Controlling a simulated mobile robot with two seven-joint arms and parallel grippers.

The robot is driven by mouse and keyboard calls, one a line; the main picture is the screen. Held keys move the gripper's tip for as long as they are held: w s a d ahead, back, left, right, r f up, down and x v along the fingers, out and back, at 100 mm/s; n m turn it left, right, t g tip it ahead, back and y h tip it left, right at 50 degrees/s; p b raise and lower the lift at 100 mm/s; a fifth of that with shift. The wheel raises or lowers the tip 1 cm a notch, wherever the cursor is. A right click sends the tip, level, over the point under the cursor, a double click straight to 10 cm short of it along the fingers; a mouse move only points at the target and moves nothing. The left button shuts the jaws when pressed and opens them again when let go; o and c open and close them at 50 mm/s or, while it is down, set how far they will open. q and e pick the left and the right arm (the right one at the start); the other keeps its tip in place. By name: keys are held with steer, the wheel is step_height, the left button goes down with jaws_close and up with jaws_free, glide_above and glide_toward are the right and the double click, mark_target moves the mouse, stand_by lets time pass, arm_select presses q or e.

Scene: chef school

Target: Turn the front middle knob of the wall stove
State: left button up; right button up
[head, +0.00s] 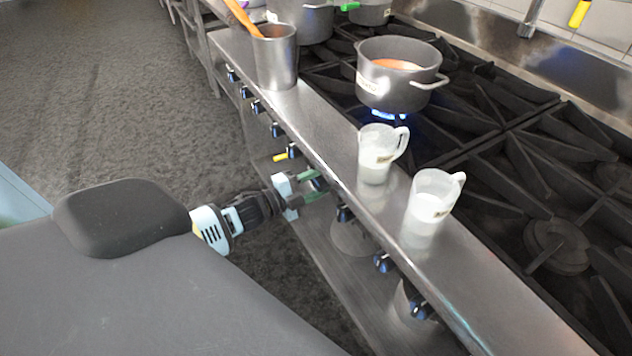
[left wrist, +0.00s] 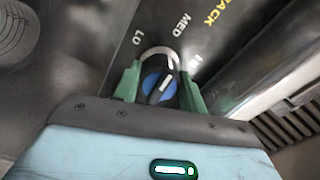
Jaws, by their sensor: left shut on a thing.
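The wall stove (head: 345,150) runs diagonally through the head view, with a row of dark knobs with blue faces along its front. My left gripper (head: 312,187) reaches that front from the left, at a knob near the middle of the row. In the left wrist view, its green fingers stand on both sides of a blue-and-black knob (left wrist: 160,88) and are shut on it. The labels LO, MED and BACK are printed on the panel around this knob. In the head view the fingers mostly hide it. My right gripper is not in view.
A grey pot (head: 390,88) with orange contents sits over a blue flame (head: 390,115). Two clear measuring jugs (head: 376,155) (head: 431,203) and a metal utensil holder (head: 275,58) stand on the front ledge. Other knobs (head: 383,262) lie close on both sides. The floor beside the stove is clear.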

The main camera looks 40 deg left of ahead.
arm_select(q)
steer(key=n, duration=0.6)
steer(key=shift+n+p, duration=0.3)
steer(key=n, duration=0.6)
steer(key=shift+n, duration=0.3)
steer(key=o, duration=1)
steer(key=shift+c, duration=0.2)
steer(key=v, duration=0.8)
